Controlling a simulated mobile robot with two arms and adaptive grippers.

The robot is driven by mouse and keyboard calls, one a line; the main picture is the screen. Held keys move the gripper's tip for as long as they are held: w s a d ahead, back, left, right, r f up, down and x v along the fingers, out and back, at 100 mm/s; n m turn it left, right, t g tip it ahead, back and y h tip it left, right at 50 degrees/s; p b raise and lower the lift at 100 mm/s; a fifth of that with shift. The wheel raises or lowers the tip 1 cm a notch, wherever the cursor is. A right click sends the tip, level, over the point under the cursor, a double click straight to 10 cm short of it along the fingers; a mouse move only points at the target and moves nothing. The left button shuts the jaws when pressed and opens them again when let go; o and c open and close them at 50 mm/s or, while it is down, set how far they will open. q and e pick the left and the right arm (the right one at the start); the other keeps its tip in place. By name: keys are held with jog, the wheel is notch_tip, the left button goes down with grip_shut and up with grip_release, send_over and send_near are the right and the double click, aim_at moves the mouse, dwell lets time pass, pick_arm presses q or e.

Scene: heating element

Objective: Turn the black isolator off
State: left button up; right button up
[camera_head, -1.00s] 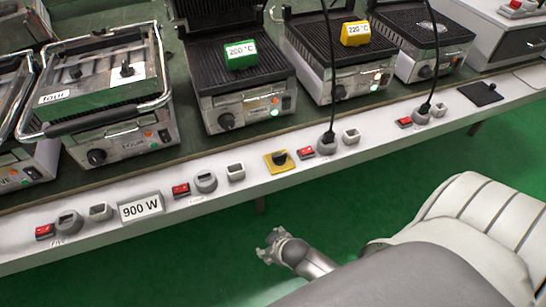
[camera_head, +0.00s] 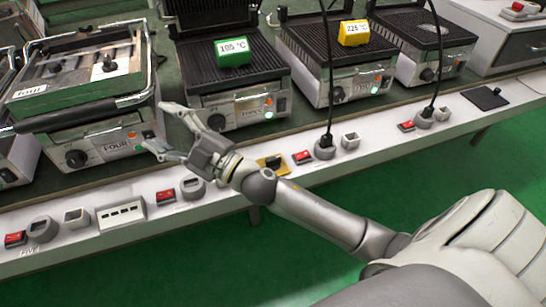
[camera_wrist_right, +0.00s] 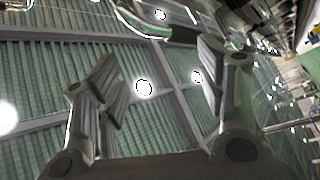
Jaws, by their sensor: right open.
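A black square plate (camera_head: 486,97), with a small raised part, lies on the white ledge at the far right; it may be the black isolator. A yellow plate with a black knob (camera_head: 272,163) sits on the same ledge near the middle, partly covered by my right wrist. I cannot read the knob's position on either. My right gripper (camera_head: 160,127) is open and empty in front of the left grill, well left of both. In the right wrist view the open fingers (camera_wrist_right: 157,60) show with nothing between them. My left gripper is not in view.
Several grills stand behind the ledge (camera_head: 380,140), including the left one (camera_head: 85,100). Red switches (camera_head: 302,157) and grey sockets (camera_head: 350,141) line it. Black cables rise from two plugs (camera_head: 324,150). A green display block (camera_head: 232,52) and a yellow one (camera_head: 354,33) sit on grills.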

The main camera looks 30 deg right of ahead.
jog(key=s+a+r+n+g+y, duration=0.2)
jog(key=a+n+g+y, duration=0.45)
jog(key=n, duration=0.35)
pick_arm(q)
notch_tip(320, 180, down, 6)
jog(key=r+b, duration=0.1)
pick_arm(e)
jog(key=n+g+h, duration=0.7)
jog(key=g+h, duration=0.5)
jog(key=h, duration=0.5)
send_over(273, 158)
notch_tip(273, 158, down, 12)
jog(key=f, duration=0.1)
notch_tip(273, 158, down, 8)
jog(key=shift+f+b, duration=0.1)
jog(key=shift+b, duration=0.75)
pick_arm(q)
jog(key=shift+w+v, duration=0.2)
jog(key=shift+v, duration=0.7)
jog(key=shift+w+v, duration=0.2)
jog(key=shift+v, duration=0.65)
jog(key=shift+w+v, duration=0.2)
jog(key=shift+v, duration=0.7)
pick_arm(e)
jog(key=shift+f, duration=0.7)
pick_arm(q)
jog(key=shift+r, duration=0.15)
pick_arm(e)
jog(key=shift+c, duration=0.3)
